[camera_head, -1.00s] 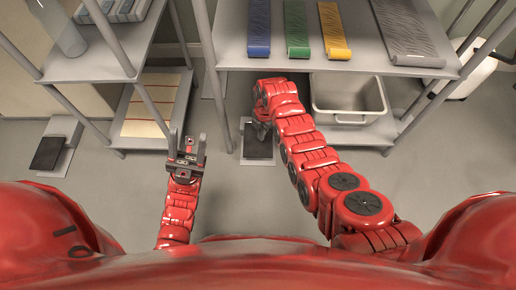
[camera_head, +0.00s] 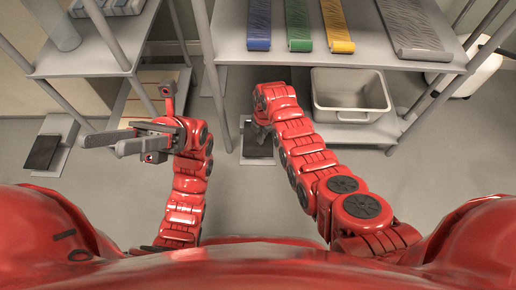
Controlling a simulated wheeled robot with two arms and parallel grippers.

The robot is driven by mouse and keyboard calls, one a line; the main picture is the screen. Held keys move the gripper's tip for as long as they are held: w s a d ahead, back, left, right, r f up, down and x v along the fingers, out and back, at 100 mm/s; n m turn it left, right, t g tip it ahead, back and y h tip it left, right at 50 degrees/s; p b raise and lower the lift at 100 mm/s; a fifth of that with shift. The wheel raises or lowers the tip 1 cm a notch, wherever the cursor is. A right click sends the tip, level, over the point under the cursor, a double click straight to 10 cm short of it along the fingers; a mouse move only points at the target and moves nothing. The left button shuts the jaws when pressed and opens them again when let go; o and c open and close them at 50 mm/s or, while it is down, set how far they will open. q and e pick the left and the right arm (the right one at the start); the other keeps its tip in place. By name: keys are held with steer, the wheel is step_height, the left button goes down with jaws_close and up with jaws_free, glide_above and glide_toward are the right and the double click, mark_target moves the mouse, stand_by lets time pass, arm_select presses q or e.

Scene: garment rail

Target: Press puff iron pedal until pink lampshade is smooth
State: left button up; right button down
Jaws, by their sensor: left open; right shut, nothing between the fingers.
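No pink lampshade is in view. A dark foot pedal (camera_head: 257,146) on a pale base lies on the floor below the middle shelf. My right gripper (camera_head: 262,132) is shut and reaches down at the far end of this pedal, partly hidden behind my own wrist; I cannot tell whether it touches the pedal. A second dark pedal (camera_head: 42,150) on a similar base lies on the floor at the left. My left gripper (camera_head: 101,146) is open and empty, with its fingers pointing left, above the floor between the two pedals. Which pedal belongs to the puff iron is not shown.
A grey shelf (camera_head: 350,56) at the back carries blue, green, yellow and grey strips. A pale bin (camera_head: 350,92) stands on its lower level. A left rack (camera_head: 90,63) has upright posts near my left gripper. The front floor is clear.

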mark_target(259, 147)
step_height(259, 147, down, 3)
steer(key=shift+a+r+b, duration=0.1)
steer(key=shift+r+b, duration=0.05)
steer(key=shift+b, duration=0.85)
arm_select(q)
steer(key=s+a+m+t+y, duration=0.5)
steer(key=s+a+t, duration=0.1)
steer(key=s+t, duration=0.2)
steer(key=shift+s+a+t+y, duration=0.2)
steer(key=shift+a+t+y, duration=0.2)
steer(key=shift+t, duration=0.3)
steer(key=shift+f, duration=0.15)
arm_select(e)
steer(key=shift+f, duration=0.2)
